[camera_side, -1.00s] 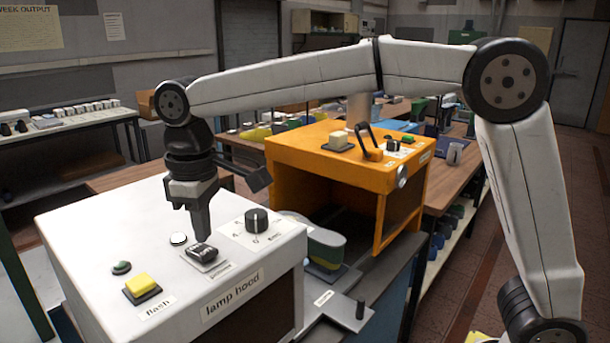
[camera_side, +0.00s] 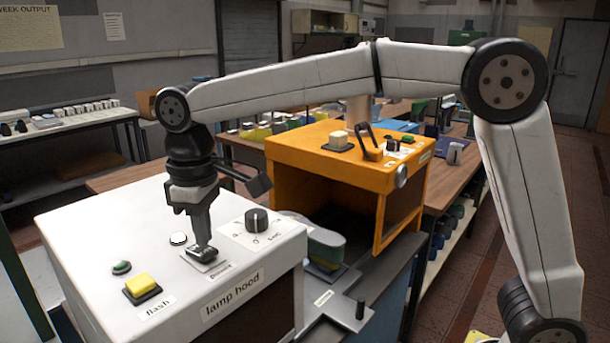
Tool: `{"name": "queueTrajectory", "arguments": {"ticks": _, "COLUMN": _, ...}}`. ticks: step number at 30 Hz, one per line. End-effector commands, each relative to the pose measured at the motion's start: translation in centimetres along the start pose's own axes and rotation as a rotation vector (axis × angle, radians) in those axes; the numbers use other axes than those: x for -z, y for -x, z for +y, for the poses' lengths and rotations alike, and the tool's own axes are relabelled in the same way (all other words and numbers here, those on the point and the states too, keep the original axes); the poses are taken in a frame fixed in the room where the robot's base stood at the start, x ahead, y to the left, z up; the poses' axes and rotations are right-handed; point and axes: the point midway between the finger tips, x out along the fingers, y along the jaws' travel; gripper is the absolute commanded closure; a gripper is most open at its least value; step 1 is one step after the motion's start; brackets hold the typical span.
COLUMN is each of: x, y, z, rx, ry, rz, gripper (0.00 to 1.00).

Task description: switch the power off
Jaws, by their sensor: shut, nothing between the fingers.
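The white lamp hood (camera_side: 110,222) stands at the front left with controls on its top. A black rocker switch (camera_side: 203,255) sits there on a pale plate, with a small label in front that I cannot read clearly. My gripper (camera_side: 203,244) is shut and empty, pointing down. Its fingertips are at the switch and appear to touch it. They hide much of the switch, so I cannot tell which way the rocker is tilted.
A dark dial (camera_side: 257,219) is right of the switch. A white round button (camera_side: 178,239), a green button (camera_side: 121,267) and a yellow flash button (camera_side: 141,284) are to the left. An orange machine (camera_side: 325,155) with a raised handle stands behind.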

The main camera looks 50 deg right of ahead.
Motion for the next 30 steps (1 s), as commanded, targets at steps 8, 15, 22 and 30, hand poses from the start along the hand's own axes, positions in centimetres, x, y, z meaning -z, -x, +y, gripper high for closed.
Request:
{"name": "queueTrajectory", "arguments": {"ticks": 8, "x": 0.0, "y": -0.3, "z": 0.0, "rx": 0.0, "ry": 0.0, "rz": 0.0, "gripper": 1.0}}
{"name": "queueTrajectory", "arguments": {"ticks": 15, "x": 0.0, "y": -0.6, "z": 0.0, "rx": 0.0, "ry": 0.0, "rz": -0.001, "gripper": 1.0}}
{"name": "queueTrajectory", "arguments": {"ticks": 22, "x": 0.0, "y": -0.8, "z": 0.0, "rx": 0.0, "ry": 0.0, "rz": -0.002, "gripper": 1.0}}
{"name": "queueTrajectory", "arguments": {"ticks": 30, "x": 0.0, "y": -1.1, "z": 0.0, "rx": 0.0, "ry": 0.0, "rz": -0.001, "gripper": 1.0}}
